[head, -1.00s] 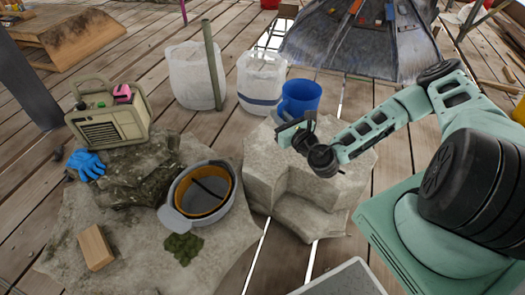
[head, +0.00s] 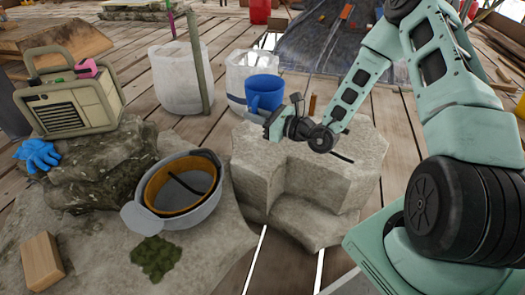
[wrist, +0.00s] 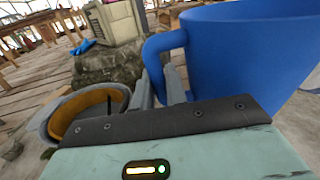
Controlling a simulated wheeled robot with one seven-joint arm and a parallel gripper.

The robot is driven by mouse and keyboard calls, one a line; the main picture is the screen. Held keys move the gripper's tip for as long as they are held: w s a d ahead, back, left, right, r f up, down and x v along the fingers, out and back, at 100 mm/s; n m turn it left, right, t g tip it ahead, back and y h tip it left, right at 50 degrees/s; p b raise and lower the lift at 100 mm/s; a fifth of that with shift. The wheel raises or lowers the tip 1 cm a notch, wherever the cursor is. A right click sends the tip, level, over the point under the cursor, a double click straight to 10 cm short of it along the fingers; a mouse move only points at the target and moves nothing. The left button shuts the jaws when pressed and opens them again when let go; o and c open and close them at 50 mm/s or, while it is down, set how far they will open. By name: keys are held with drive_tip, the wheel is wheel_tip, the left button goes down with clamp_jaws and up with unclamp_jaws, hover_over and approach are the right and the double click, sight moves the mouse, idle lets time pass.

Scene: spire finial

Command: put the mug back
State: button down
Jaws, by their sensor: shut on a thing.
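The blue mug (head: 264,90) is upright just above or at the back edge of the pale stone block (head: 340,160). I cannot tell whether it touches the stone. My gripper (head: 272,122) is at the mug's near side, shut on its handle. In the wrist view the mug (wrist: 245,50) fills the upper right, and its handle (wrist: 153,62) runs down between the fingers of my gripper (wrist: 162,85). The mug's base is partly hidden by my gripper.
A grey bowl-like helmet (head: 135,215) with an orange inner band sits on the left rock. A beige radio (head: 70,100), blue glove (head: 38,155), wood block (head: 42,262) and moss (head: 155,257) are near it. White containers (head: 180,78) stand behind. The block's top is mostly clear.

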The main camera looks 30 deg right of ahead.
drive_tip(key=shift+w+a+f+b, duration=0.1)
drive_tip(key=shift+w+f+b, duration=0.05)
drive_tip(key=shift+f+b, duration=0.35)
drive_tip(key=shift+f+b, duration=0.35)
drive_tip(key=shift+b, duration=0.1)
wheel_tip(320, 180, down, 9)
drive_tip(key=b, duration=0.5)
drive_tip(key=shift+f+b, duration=0.15)
drive_tip(key=shift+b, duration=0.25)
drive_tip(key=c, duration=1.4)
unclamp_jaws()
drive_tip(key=shift+c, duration=0.2)
